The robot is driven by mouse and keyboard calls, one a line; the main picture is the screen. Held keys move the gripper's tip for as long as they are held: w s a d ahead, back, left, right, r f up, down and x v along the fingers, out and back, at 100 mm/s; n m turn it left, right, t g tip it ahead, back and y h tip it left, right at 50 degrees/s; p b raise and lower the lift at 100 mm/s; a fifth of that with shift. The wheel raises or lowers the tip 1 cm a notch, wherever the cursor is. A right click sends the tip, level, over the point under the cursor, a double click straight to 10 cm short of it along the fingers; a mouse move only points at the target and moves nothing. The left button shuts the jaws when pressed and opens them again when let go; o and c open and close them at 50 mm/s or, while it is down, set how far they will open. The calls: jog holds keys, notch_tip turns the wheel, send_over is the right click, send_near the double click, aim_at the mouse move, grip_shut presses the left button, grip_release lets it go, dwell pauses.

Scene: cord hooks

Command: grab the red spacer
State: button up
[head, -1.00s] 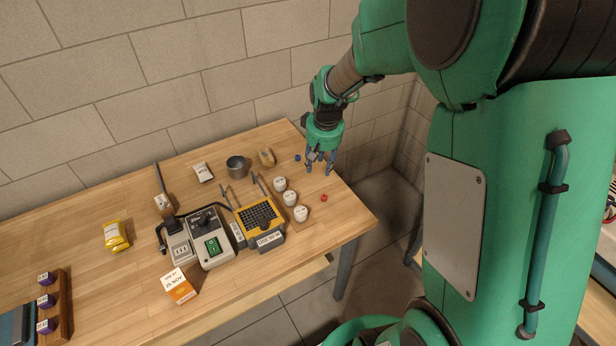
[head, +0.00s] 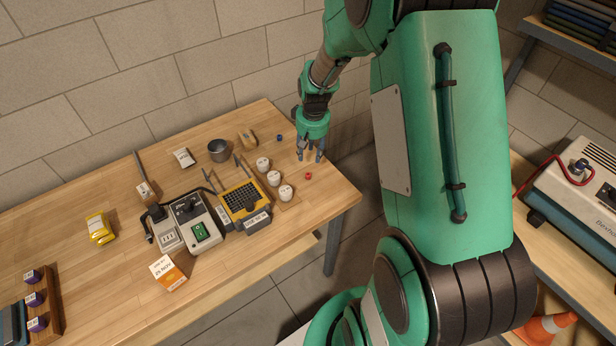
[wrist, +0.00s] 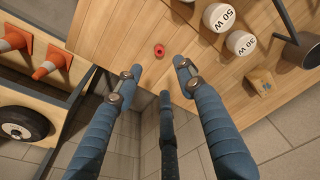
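The red spacer (head: 308,176) is a small red ring on the wooden table near its right end. In the wrist view the red spacer (wrist: 159,50) lies on the table just beyond the fingertips and between their lines, with nothing touching it. My gripper (head: 311,160) points down near the table's right edge, a little behind the spacer. In the wrist view my gripper (wrist: 156,80) has its blue fingers spread apart with nothing between them.
White round weights (head: 274,178) stand in a row left of the spacer. A blue spacer (head: 279,138) lies farther back, with a grey pot (head: 219,150) to its left. A yellow-and-grey device (head: 241,204) stands left of the weights. The table's right end is close by.

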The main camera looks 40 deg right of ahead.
send_over(308, 175)
jog(key=f, duration=0.5)
jog(key=f+b, duration=0.1)
jog(key=f, duration=0.1)
jog(key=shift+s+f, duration=0.2)
jog(key=shift+s, duration=0.05)
jog(key=shift+w+f+b, duration=0.15)
jog(key=shift+f+b, duration=0.1)
jog(key=shift+f, duration=1.05)
jog(key=shift+w+f+b, duration=0.1)
jog(key=shift+f+b, duration=0.15)
jog(key=shift+f, duration=1.05)
jog(key=c, duration=0.8)
